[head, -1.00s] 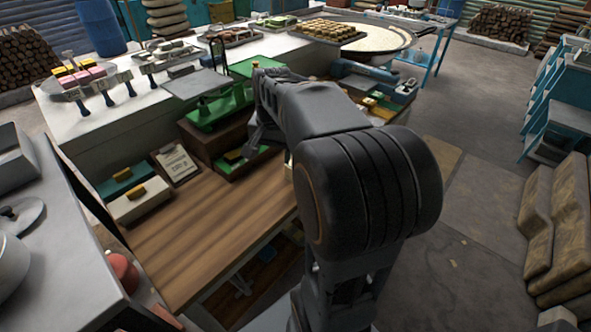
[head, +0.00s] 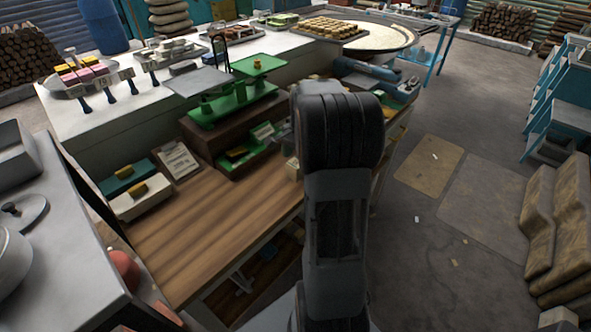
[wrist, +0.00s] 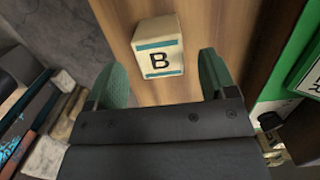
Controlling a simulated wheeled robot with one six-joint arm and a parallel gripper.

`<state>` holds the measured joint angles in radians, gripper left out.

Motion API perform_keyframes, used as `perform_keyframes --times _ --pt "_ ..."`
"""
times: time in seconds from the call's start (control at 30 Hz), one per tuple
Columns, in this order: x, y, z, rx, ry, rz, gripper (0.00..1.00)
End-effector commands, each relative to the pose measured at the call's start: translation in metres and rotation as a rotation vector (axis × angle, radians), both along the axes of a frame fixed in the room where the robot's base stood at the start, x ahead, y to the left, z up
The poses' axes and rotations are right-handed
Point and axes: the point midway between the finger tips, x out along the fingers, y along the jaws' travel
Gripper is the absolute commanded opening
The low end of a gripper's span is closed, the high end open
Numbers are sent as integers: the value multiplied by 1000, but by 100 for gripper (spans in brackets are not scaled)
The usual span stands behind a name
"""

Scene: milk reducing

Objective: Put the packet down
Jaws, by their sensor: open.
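The packet (wrist: 158,48), a small cream block with blue bands and a black letter B, stands on the brown wooden table top (wrist: 133,15) in the wrist view. My gripper (wrist: 161,68) is open, its two green-padded fingers spread wide on either side of the view. The packet shows just beyond the fingertips, roughly centred between them, with nothing gripped. In the head view a small pale block, apparently this packet (head: 292,168), shows at the table's right part beside my arm. My gripper is hidden behind my arm there.
A green balance scale (head: 232,103) stands on a dark wooden box behind the table. The table's middle is clear.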

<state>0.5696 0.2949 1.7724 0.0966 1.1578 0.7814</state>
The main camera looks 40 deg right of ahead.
Motion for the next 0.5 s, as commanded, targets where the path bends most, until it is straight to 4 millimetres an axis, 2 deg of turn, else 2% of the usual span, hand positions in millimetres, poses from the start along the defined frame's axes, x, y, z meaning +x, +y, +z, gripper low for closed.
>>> perform_keyframes --times 0.4,0.5 --pt "-1 10 -45 3 2 1 78" --pt "-1 11 -50 1 1 1 78"
